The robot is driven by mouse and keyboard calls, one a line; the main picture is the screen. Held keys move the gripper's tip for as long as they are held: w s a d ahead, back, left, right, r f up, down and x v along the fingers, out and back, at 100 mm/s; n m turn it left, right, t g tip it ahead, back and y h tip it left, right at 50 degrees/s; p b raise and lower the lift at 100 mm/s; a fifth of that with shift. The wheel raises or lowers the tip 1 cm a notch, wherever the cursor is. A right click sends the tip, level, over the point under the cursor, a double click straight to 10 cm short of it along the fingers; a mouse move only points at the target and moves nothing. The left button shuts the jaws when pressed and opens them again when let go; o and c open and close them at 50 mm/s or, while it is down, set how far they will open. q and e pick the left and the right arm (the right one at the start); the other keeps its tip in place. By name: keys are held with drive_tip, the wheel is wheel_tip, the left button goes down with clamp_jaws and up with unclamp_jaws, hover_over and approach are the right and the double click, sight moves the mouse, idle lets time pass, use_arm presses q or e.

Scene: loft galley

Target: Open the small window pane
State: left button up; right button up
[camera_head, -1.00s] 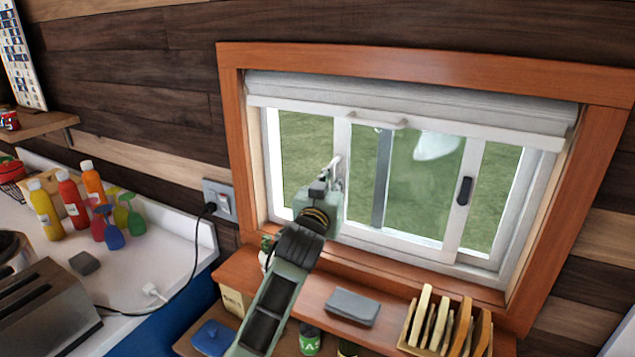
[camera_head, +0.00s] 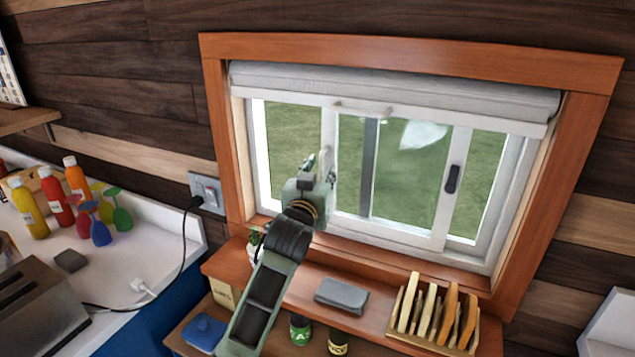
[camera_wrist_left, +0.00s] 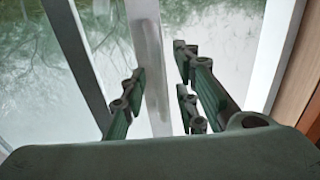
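The window (camera_head: 395,180) has a white frame and several glass panes side by side. A black latch (camera_head: 452,179) sits on the upright bar between the middle and right panes. My left gripper (camera_head: 322,168) is at the upright white bar (camera_head: 329,130) between the left and middle panes. In the left wrist view its fingers (camera_wrist_left: 160,85) are spread, with a pale upright bar (camera_wrist_left: 147,50) between them. The left finger looks close to the bar; a gap shows on the right finger's side. Whether either finger touches is unclear. My right gripper is not in view.
A wooden frame (camera_head: 415,57) surrounds the window, with a rolled blind (camera_head: 395,92) at the top. Below, a shelf (camera_head: 290,268) holds a grey folded cloth (camera_head: 341,296) and a rack of boards (camera_head: 432,318). Bottles (camera_head: 55,205) and a toaster (camera_head: 38,310) stand on the left counter.

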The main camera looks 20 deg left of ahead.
use_arm(q)
drive_tip(key=s+d, duration=0.1)
drive_tip(key=s, duration=1)
drive_tip(key=shift+s+d, duration=0.25)
drive_tip(key=shift+s, duration=0.1)
